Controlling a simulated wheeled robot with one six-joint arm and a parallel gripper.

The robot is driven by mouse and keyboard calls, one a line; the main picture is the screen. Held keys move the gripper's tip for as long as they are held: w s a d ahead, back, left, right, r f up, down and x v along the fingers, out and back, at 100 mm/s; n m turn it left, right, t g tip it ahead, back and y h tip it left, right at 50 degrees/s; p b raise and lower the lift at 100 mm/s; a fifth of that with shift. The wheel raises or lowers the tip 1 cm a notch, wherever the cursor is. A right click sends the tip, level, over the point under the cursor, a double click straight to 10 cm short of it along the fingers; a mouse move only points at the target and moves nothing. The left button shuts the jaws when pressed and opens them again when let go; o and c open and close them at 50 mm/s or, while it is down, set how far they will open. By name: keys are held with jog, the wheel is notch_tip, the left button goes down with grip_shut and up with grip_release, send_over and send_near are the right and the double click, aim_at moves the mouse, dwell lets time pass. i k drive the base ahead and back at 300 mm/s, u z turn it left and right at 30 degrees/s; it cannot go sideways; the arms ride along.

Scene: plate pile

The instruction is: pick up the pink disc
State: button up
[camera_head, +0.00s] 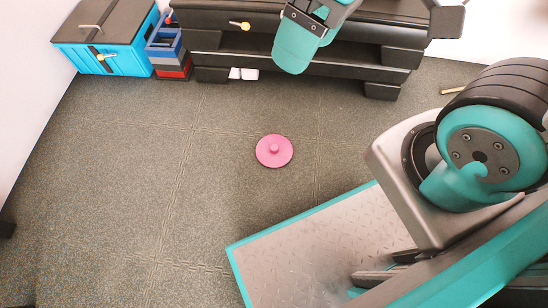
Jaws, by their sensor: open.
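The pink disc (274,151) lies flat on the grey floor near the middle of the head view. It is round, with a small raised knob at its centre, and nothing covers it. Part of my arm, with a teal rounded joint, hangs in at the top, beyond the disc in the picture and apart from it. The jaws of my gripper do not show in this view.
A dark bench or shelf (352,68) stands along the back. A blue box with a dark lid (122,56) and stacked blue and red crates (171,65) are at upper left. White items (243,73) lie under the shelf. The floor around the disc is clear.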

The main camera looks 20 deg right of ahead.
aim_at(273, 152)
jog(key=u, duration=0.45)
jog(key=k, duration=0.5)
jog(key=u, duration=0.8)
jog(key=i, duration=0.8)
jog(key=z, duration=0.6)
